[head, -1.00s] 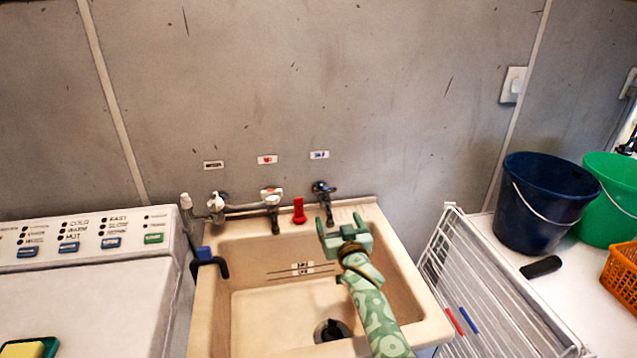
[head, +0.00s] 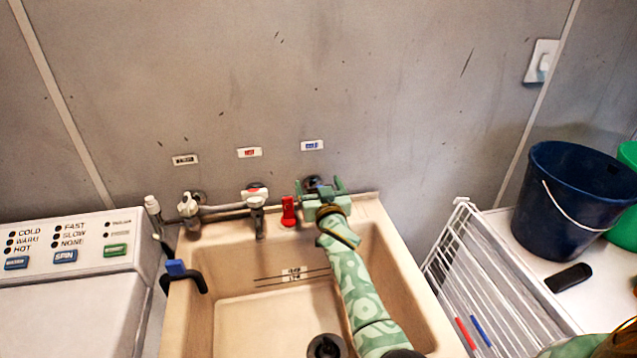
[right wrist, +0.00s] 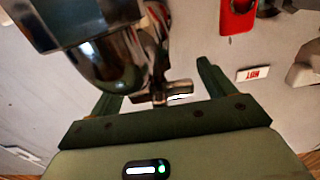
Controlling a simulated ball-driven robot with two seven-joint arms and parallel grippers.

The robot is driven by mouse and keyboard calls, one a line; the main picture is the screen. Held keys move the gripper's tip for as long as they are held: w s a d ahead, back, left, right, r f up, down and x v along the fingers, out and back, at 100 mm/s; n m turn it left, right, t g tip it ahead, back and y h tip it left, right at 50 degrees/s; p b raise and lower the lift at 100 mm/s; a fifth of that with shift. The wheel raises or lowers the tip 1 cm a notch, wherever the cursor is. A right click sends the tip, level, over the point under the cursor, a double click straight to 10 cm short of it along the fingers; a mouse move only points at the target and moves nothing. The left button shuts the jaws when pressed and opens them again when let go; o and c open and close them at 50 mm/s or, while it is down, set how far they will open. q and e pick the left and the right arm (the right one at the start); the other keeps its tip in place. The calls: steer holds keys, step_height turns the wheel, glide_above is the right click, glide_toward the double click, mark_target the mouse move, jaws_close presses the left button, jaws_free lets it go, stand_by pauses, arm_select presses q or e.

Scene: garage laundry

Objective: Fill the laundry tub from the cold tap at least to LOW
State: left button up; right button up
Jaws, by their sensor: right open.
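The cold tap (head: 312,182) is on the wall pipe under the blue-marked label (head: 312,145). My right gripper (head: 320,188) is at this tap with its fingers apart, partly hiding it. In the right wrist view, the metal tap handle (right wrist: 172,97) lies between the two open fingers (right wrist: 160,90); I cannot tell whether they touch it. The beige laundry tub (head: 403,268) shows a bare floor with no visible water. Level lines with a small label (head: 291,274) are on its back wall. A dark drain fitting (head: 326,346) is partly cut off by the frame. My left gripper is out of view.
A red item (head: 289,212) is close left of the cold tap. Beside it is the tap (head: 256,198) under the red-marked label. A black hook with a blue part (head: 185,275) is on the tub's left edge. A white rack (head: 480,270) stands right.

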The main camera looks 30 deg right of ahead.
steer(key=shift+s+r, duration=0.1)
steer(key=shift+r, duration=0.05)
steer(key=c, duration=1)
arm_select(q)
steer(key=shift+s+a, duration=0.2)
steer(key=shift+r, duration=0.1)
